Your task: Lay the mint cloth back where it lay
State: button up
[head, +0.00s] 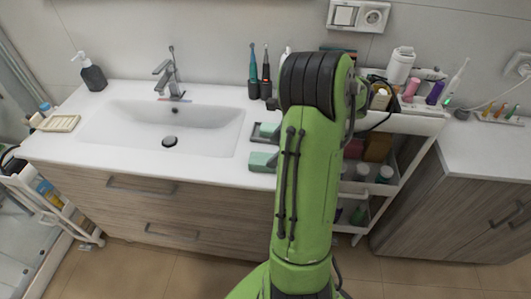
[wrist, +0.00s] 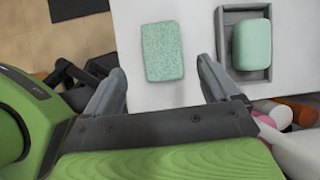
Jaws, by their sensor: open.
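The mint cloth (wrist: 162,50) is a flat, speckled pale-green rectangle on the white countertop in the wrist view. In the head view the cloth (head: 261,162) lies near the counter's front edge, partly covered by my arm. My gripper (wrist: 161,68) is open and empty, with one finger to each side of the cloth's near end in the picture. I cannot tell its height above the counter. In the head view my gripper is hidden behind my green arm.
A smooth mint block (wrist: 251,43) sits in a grey dish (wrist: 222,48) right of the cloth. The sink basin (head: 205,125) is left of it. Electric toothbrushes (head: 265,82) stand behind. A white cart (head: 425,123) with bottles stands to the right.

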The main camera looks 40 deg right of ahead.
jog(key=p+v, duration=0.1)
jog(key=v, duration=0.4)
jog(key=w+a+r+n+h, duration=0.1)
jog(key=a+r+n, duration=0.4)
jog(key=a+n, duration=0.3)
jog(key=w+a+r+n, duration=0.1)
jog(key=a+r+n, duration=0.45)
jog(key=a, duration=0.45)
jog(key=s+a+n+h, duration=0.2)
jog(key=s+a+n, duration=0.6)
jog(key=s+n, duration=0.4)
jog(key=shift+a+n, duration=0.15)
jog(key=shift+n, duration=1.1)
